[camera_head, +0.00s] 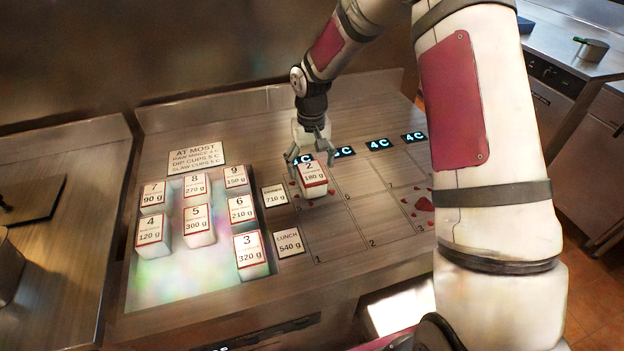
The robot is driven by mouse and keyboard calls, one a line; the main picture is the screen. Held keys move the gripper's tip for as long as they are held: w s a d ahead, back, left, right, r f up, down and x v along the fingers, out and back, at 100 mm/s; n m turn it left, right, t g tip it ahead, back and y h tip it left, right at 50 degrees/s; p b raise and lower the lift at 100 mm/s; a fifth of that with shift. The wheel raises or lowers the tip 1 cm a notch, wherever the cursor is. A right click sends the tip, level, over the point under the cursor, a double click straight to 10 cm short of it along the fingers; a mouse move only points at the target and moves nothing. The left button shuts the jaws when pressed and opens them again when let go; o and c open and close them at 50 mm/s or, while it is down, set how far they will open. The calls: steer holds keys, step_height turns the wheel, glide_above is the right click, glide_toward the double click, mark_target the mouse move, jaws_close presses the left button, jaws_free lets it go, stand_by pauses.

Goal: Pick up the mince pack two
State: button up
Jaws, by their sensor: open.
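Mince pack two (313,178) is a small pale block with a white, red-edged label reading "2" and "180 g". It sits on the steel counter to the right of the lit bay, in the marked area behind the number 1. My gripper (308,153) is open and points down just over the far side of pack two. Its fingers seem to straddle or hang beside the pack's far edge. I cannot tell whether they touch it.
Other numbered packs, such as pack 3 (250,256) and pack 5 (198,226), stand in the lit bay (185,285). Flat cards, including "LUNCH 540 g" (289,243), lie beside it. Small "4C" displays (378,144) line the back. Marked cells to the right are mostly clear.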

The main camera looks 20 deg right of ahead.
mark_target(312, 172)
steer(key=shift+f+p, duration=0.65)
steer(key=shift+f, duration=1.85)
steer(key=c, duration=1.5)
